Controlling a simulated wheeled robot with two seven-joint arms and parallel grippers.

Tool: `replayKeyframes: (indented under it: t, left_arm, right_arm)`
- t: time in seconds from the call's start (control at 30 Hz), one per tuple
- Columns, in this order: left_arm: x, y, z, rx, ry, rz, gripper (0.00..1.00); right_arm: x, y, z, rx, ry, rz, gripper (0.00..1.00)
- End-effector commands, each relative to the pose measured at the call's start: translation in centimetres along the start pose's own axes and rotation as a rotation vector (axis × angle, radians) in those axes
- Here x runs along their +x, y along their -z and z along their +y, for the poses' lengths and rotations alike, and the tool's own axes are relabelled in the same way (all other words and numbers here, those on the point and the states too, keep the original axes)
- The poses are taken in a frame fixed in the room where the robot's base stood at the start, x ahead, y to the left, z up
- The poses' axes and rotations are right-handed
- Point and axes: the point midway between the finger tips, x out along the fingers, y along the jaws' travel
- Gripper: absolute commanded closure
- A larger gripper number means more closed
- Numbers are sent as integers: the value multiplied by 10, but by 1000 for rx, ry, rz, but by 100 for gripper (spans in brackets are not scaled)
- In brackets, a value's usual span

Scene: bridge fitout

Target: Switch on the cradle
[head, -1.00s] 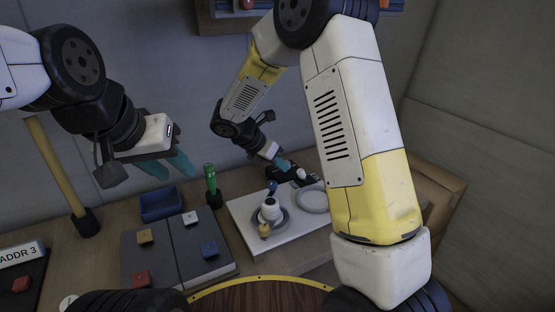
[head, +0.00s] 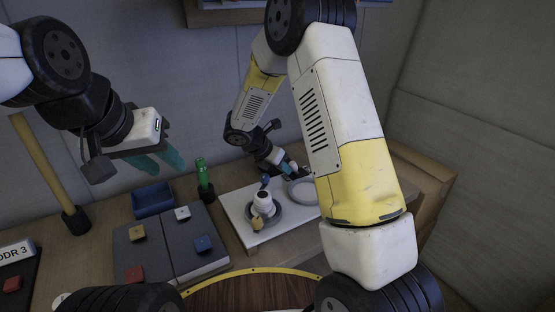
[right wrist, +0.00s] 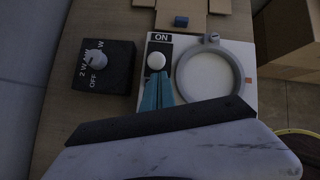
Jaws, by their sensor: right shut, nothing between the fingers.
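The cradle is a white board (head: 238,217) on the table with a grey ring (right wrist: 238,84) that is empty in the right wrist view. Beside that ring is a round white button (right wrist: 156,61) under a black "ON" label (right wrist: 160,37). My right gripper's teal fingers (right wrist: 157,92) are together and empty, with their tips close to the button's near edge; I cannot tell whether they touch it. In the head view my right gripper (head: 289,167) is over the board's far side and hides the button. My left gripper (head: 158,159) hangs empty above the table's left part, fingers apart.
A black box with a rotary knob (right wrist: 95,57), marked OFF, sits left of the board. A white device (head: 264,203) stands on the board's other end.

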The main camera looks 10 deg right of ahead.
Motion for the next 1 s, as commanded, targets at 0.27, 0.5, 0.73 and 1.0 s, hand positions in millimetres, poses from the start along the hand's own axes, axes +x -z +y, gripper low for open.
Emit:
replayKeyframes:
  t: [0.27,0.5,0.73,1.0]
  left_arm:
    - [0,0,0,0,0,0,64]
    - [0,0,0,0,0,0,64]
    - [0,0,0,0,0,0,64]
    - [0,0,0,0,0,0,64]
  right_arm:
    - [-1,-5,-1,6,-16,47,100]
    - [-1,-8,-2,9,-26,81,100]
    - [0,-16,-5,20,-51,165,100]
    - [3,-34,-11,44,-118,377,100]
